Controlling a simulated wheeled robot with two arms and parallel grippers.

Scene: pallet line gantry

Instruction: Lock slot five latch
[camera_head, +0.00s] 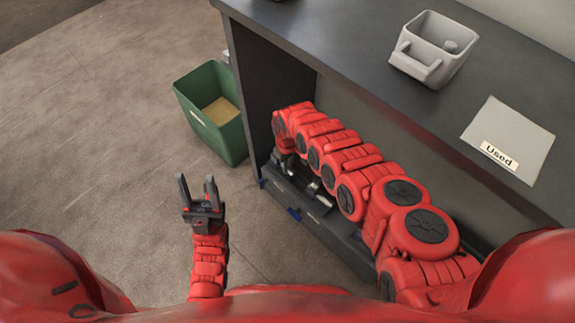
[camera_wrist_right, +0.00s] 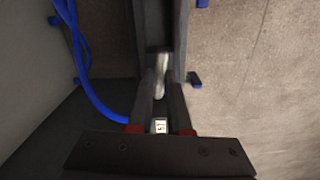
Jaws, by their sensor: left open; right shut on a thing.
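The slot five latch seems to be the silver lever (camera_wrist_right: 161,76) in the right wrist view. It lies between the fingers of my right gripper (camera_wrist_right: 161,92), which is shut on it. A small white label (camera_wrist_right: 160,126), apparently with a 5, shows between the finger bases. In the head view my right arm reaches under the counter to the dark rail unit (camera_head: 345,240); its gripper is partly hidden and the lever cannot be made out clearly. My left gripper (camera_head: 202,196) is open and empty, over the floor left of the rail.
A grey counter (camera_head: 330,45) overhangs my right arm. On it are a grey bin (camera_head: 432,50) and a sheet marked "Used" (camera_head: 512,135). A green bin (camera_head: 212,110) stands on the floor. A blue hose (camera_wrist_right: 88,75) runs left of my right gripper. Floor at left is clear.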

